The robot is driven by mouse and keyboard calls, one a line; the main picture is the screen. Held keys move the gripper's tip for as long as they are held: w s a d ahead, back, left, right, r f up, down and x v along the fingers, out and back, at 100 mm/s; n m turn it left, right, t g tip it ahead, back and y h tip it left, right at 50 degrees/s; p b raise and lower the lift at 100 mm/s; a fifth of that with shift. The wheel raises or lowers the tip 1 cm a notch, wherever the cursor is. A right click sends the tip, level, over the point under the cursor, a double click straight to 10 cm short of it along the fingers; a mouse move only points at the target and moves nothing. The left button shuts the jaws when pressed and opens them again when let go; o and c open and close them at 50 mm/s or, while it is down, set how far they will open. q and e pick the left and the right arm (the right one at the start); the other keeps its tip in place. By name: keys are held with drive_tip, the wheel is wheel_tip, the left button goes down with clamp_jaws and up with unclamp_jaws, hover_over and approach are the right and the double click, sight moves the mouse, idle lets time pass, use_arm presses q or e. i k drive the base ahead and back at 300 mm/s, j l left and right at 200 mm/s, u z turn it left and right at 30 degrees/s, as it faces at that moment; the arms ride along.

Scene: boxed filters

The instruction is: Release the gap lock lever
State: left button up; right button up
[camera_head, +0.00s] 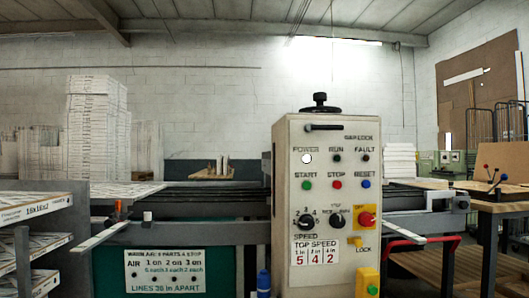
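The gap lock lever (324,127) is a short dark bar near the top of the beige control box (290,225), left of the printed words "GAP LOCK". It lies about level across the front of the box. A black knob (320,104) stands on top of the box, just above the lever. Neither of my grippers shows in the head view, and nothing touches the lever.
The panel has button rows, a speed dial (306,221) and a red knob (366,219). A yellow box (367,282) sits low at its right. A shelf with boxed filters (36,205) stands left, a wooden table (490,195) right. The space before the lever looks clear.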

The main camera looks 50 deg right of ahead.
sight(309, 127)
drive_tip(key=z, duration=2)
